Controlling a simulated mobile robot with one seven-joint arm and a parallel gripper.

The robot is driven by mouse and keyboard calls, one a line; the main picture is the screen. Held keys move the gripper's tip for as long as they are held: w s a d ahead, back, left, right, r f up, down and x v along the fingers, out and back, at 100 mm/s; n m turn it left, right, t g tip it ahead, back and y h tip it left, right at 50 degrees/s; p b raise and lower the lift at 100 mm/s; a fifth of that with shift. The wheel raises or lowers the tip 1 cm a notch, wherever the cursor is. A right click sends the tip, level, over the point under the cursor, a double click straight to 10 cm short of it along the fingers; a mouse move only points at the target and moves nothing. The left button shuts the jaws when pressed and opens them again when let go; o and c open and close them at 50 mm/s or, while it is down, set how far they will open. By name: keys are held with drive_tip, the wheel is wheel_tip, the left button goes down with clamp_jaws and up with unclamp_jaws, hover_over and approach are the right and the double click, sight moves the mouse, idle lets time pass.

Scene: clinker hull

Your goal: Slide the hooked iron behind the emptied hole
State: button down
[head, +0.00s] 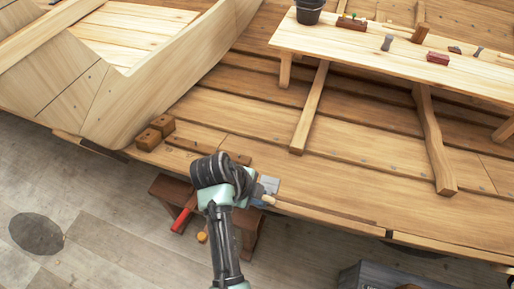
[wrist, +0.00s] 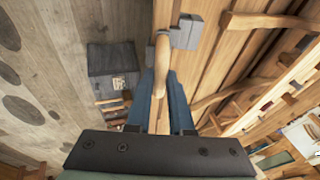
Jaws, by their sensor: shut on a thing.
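My gripper (wrist: 166,125) is shut on the wooden handle of the hooked iron (wrist: 163,60). The pale, rounded handle points away from the fingers, and a stepped grey metal head (wrist: 187,32) shows at its far end. In the head view, the iron's handle tip (head: 268,199) shows beside my gripper (head: 258,193), at the near edge of the hull planking (head: 330,205). The grey head appears over the plank edge; I cannot tell whether it touches the wood. I cannot make out the emptied hole in either view.
A low brown stool (head: 165,187) stands below the hull edge, with a red-handled tool (head: 183,219) beside my arm. A bench (head: 345,45) with tools stands behind. A dark grey box (head: 372,277) is at front right.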

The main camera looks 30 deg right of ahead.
drive_tip(key=shift+s+d, duration=0.4)
drive_tip(key=shift+s, duration=0.1)
idle(0.3)
drive_tip(key=c, duration=0.7)
unclamp_jaws()
drive_tip(key=shift+a+r, duration=0.1)
drive_tip(key=shift+r, duration=0.05)
wheel_tip(320, 180, up, 8)
drive_tip(key=p, duration=0.6)
drive_tip(key=shift+p, duration=0.3)
